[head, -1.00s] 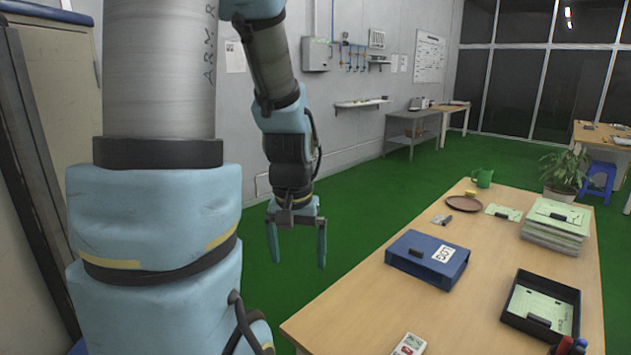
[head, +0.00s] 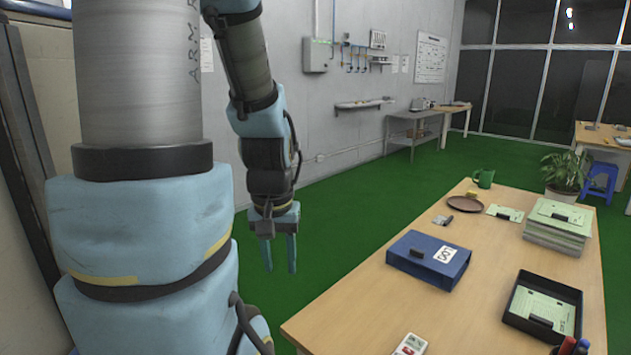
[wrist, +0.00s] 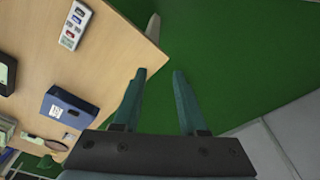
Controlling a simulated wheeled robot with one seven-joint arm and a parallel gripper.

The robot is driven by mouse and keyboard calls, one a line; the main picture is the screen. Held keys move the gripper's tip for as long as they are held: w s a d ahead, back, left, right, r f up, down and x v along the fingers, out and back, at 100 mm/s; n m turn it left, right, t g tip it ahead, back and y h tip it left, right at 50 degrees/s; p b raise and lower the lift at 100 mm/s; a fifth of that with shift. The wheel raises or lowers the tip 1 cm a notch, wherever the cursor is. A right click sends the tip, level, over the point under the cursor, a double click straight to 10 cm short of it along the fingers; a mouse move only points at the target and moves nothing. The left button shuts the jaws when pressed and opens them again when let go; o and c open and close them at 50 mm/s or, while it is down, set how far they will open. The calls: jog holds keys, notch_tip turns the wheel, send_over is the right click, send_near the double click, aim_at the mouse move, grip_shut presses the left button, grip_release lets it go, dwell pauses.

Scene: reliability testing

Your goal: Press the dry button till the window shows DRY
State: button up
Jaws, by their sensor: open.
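A small white handheld device with coloured buttons lies at the near edge of the wooden table. It is partly cut off in the head view (head: 410,345) and shows whole in the wrist view (wrist: 75,25). Its dark window and the button labels are too small to read. My gripper (head: 281,268) is open and empty, pointing down over the green floor to the left of the table. In the wrist view its two fingers (wrist: 158,75) are apart, beside the table edge and away from the device.
Green floor is clear left of the table.

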grip_shut()
dwell(1.0)
